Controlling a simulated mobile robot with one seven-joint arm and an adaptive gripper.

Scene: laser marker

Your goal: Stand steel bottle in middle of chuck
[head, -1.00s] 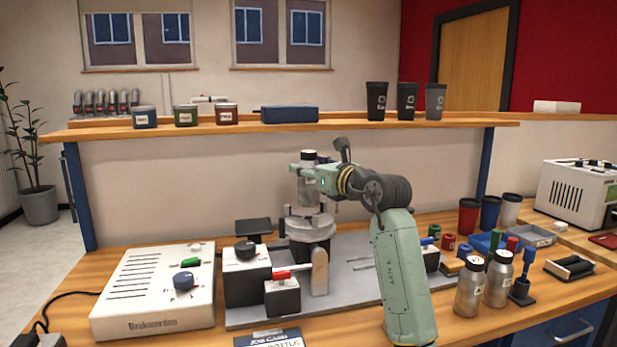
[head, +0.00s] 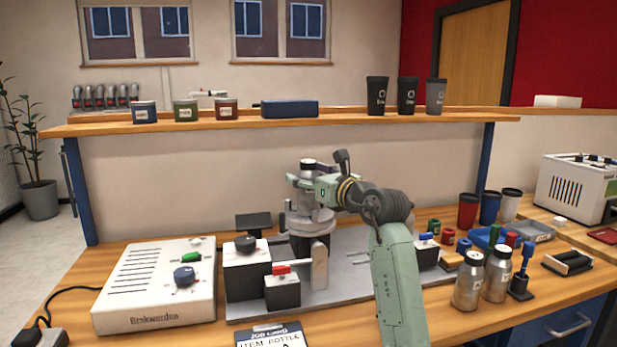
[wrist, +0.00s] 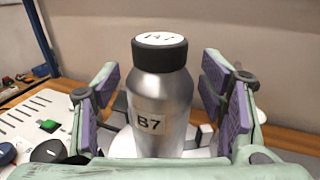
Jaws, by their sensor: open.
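A steel bottle with a black cap and a "B7" label (wrist: 158,108) stands upright between the two pads of my gripper (wrist: 160,80). In the wrist view, gaps show on both sides of it, so my gripper is open around it. In the head view, the bottle's cap (head: 308,164) shows above my gripper (head: 303,190), which is low over the round grey chuck (head: 312,224). The bottle appears to rest on the chuck. Its base is mostly hidden, so I cannot tell exactly how centred it is.
Two more steel bottles (head: 468,282) stand at the right front. A white control box (head: 155,290) is at the left. Black switch boxes (head: 247,275) stand on the metal base plate before the chuck. A shelf (head: 350,117) with cups runs behind.

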